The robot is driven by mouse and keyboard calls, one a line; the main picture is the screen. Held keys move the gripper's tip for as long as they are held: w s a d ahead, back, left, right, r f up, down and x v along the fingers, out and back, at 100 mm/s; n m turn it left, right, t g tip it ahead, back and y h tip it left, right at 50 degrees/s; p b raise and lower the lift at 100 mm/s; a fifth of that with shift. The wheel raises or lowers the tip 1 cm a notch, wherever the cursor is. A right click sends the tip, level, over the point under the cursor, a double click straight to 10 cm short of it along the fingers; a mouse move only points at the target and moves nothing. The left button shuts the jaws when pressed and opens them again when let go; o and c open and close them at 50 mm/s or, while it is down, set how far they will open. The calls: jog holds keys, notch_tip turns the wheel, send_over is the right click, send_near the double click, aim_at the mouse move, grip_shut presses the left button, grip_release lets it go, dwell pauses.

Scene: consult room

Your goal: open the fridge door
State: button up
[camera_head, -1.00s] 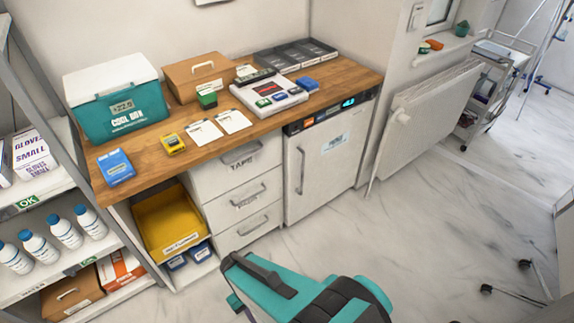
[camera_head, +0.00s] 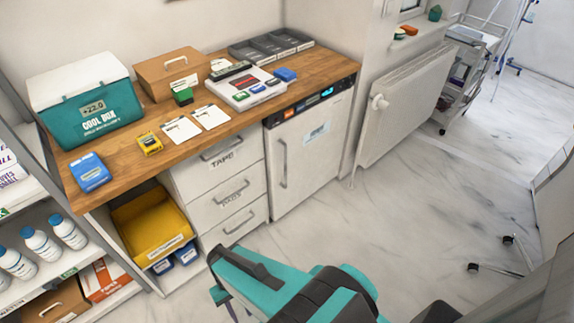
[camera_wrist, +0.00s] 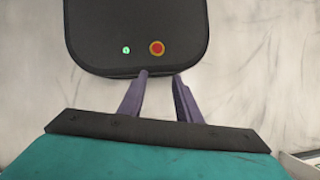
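The white fridge (camera_head: 313,166) stands under the right end of the wooden counter, and its door is closed. A long grey vertical handle (camera_head: 283,164) runs along the left side of the door. A dark strip with a lit display (camera_head: 327,92) is above the door. My gripper shows in the wrist view (camera_wrist: 160,75), with two purple fingers a small gap apart and nothing between them. My teal and black arm is in front of the fridge at the bottom of the head view, well away from the handle. The fridge does not show in the wrist view.
Drawers (camera_head: 227,185) and a yellow bin (camera_head: 150,226) are left of the fridge. A radiator (camera_head: 404,112) is on the wall to its right. A wheeled trolley (camera_head: 459,85) stands farther back. Marble floor (camera_head: 390,215) is clear before the fridge.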

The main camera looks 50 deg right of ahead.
jog(key=w+d+f+m+t+y+b, duration=0.1)
jog(key=w+f+m+t+y+b, duration=0.15)
jog(key=w+m+b, duration=0.35)
jog(key=w+d+f+m+t+y+b, duration=0.1)
jog(key=w+d+m+t+y+b, duration=0.15)
jog(key=w, duration=0.45)
jog(key=w+d+m+t+b, duration=0.4)
jog(key=w+m, duration=0.2)
jog(key=w, duration=0.1)
jog(key=m+t+h+b, duration=1.25)
jog(key=m+b, duration=0.55)
jog(key=m, duration=0.5)
send_near(286, 164)
jog(key=s, duration=0.3)
jog(key=shift+s+d+f+n+t+y, duration=0.1)
jog(key=shift+s+n+t+y, duration=0.15)
jog(key=shift+t+y, duration=0.2)
jog(key=shift+w, duration=0.15)
jog(key=shift+b+x, duration=0.7)
jog(key=shift+x, duration=6.15)
